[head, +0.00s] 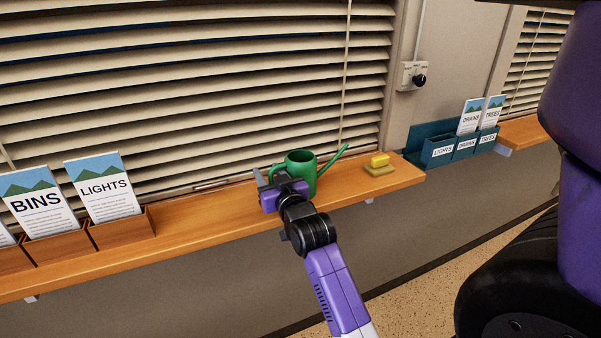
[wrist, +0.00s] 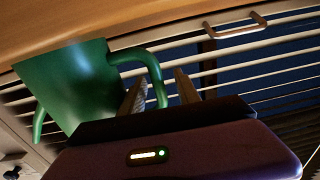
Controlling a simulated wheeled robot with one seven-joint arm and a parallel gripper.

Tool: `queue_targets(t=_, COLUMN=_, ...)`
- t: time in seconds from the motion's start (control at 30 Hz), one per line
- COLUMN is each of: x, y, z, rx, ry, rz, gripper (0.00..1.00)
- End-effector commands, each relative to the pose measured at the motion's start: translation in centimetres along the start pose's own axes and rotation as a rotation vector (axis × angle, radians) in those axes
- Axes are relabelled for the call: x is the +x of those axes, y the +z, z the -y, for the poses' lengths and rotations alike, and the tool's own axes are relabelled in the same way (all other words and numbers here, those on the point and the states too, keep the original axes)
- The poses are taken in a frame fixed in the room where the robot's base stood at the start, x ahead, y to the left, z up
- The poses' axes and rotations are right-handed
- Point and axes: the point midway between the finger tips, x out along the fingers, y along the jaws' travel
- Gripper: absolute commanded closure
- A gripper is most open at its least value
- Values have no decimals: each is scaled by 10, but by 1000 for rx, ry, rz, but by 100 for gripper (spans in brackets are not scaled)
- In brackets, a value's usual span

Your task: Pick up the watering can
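The green watering can (head: 303,168) stands upright on the wooden window shelf (head: 210,216), its long spout pointing up to the right. My gripper (head: 268,180) is at the can's left side and hides part of it in the head view. In the wrist view the can's body (wrist: 68,85) is at left, and its curved handle (wrist: 150,62) reaches across to my gripper (wrist: 162,88). The two fingers are apart, and the handle's lower part appears between them. I cannot tell whether either finger touches it.
A yellow block on a tan base (head: 379,164) sits right of the can. Wooden leaflet holders (head: 122,232) stand at left, teal ones (head: 438,153) at far right. Blinds (head: 200,90) hang close behind the shelf. A metal handle (wrist: 238,27) shows in the wrist view.

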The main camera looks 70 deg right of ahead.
Motion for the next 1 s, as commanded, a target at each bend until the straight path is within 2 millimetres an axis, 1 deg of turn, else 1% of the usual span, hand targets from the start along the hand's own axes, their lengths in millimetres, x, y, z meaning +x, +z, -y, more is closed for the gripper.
queue_targets(t=0.03, x=5, y=-1, z=0, rx=0, ry=0, rz=0, gripper=61)
queue_targets(t=0.1, x=8, y=0, z=0, rx=0, ry=-1, rz=1, gripper=61)
queue_targets(t=0.33, x=9, y=0, z=0, rx=0, ry=-1, rz=0, gripper=61)
queue_targets(t=0.53, x=9, y=0, z=0, rx=0, ry=-1, rz=0, gripper=100)
queue_targets(t=1.0, x=8, y=0, z=0, rx=-1, ry=-1, rz=0, gripper=100)
